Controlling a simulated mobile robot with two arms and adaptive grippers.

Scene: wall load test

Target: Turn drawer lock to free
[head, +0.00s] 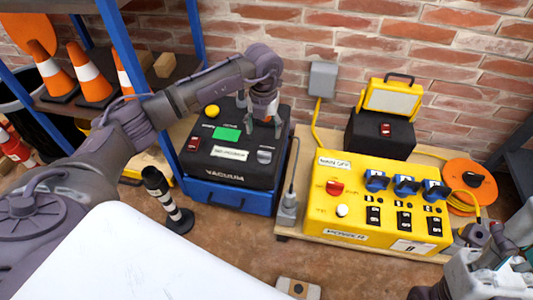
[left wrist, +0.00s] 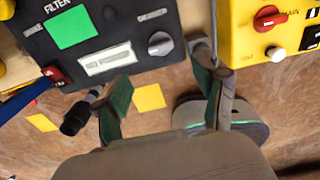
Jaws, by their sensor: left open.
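The black vacuum unit (head: 205,162) stands on the floor by the wall, with a blue drawer-like base (head: 240,200) under it. A grey rotary knob (head: 264,157) sits on the right of its top; it also shows in the left wrist view (left wrist: 160,43). I cannot tell which part is the drawer lock. My left gripper (head: 262,122) is open and empty above the unit's back right, apart from the knob. In the left wrist view its fingers (left wrist: 162,104) are spread below the knob. My right arm shows partly at the lower right; its fingers are unclear.
A yellow control box (head: 325,212) with a red knob and blue switches stands at the right. A black box with a work lamp (head: 393,95) is behind it. Traffic cones (head: 90,78) are on the left shelf.

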